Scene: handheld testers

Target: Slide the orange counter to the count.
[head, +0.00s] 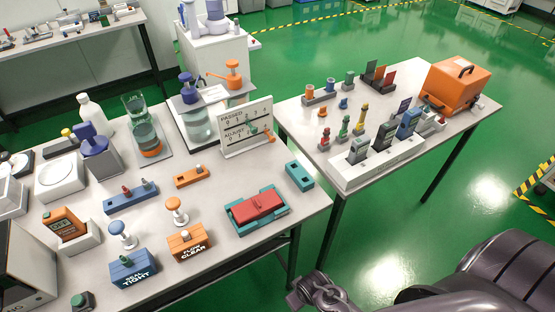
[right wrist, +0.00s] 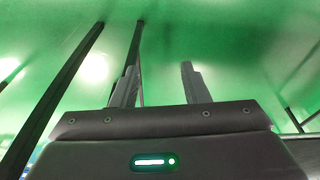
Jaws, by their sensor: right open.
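A white tally board (head: 233,147) stands upright near the back right of the left table, with rows lettered PASSED and ADJUST and numbers along them. An orange counter (head: 269,136) sits towards the right end of the lower row. A small teal piece shows left of it; the details are too small to tell. My right gripper (right wrist: 160,82) is open and empty in the right wrist view, over green floor, away from the board. In the head view only dark parts of my arm show at the bottom right. My left gripper is in neither view.
A teal tray with a red device (head: 258,207), a teal block (head: 299,176) and an orange block (head: 192,177) lie before the board. Pump bottles (head: 196,122) stand behind it. The second table holds testers (head: 383,135) and an orange case (head: 457,85). A floor gap lies between me and the tables.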

